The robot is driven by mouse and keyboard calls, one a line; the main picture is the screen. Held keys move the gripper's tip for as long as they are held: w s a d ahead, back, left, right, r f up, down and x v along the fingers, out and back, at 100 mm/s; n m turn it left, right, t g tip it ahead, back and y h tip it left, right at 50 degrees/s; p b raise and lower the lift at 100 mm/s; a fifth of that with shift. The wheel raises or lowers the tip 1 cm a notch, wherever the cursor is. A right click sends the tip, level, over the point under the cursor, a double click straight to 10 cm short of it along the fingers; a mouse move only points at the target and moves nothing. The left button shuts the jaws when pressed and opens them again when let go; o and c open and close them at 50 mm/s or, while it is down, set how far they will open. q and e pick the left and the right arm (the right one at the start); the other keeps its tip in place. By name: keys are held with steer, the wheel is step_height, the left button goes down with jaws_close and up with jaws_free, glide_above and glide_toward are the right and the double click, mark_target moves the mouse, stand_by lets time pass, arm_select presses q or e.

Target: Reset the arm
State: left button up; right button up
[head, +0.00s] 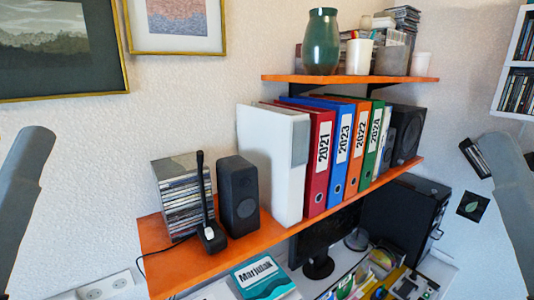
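My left arm shows as a grey link at the left edge, and my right arm as a grey link at the right edge. Both stand apart from the shelves, and neither gripper shows in the head view. An orange lower shelf (190,265) runs along the wall.
A green vase (322,42) stands on the upper shelf (350,79). A white disc shelf (510,95) hangs at right. A monitor (318,240) stands below.

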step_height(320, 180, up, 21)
steer(key=p, duration=1.7)
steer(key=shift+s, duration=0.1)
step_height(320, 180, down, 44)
steer(key=b, duration=4.4)
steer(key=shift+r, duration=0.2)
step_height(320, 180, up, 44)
steer(key=p, duration=4.4)
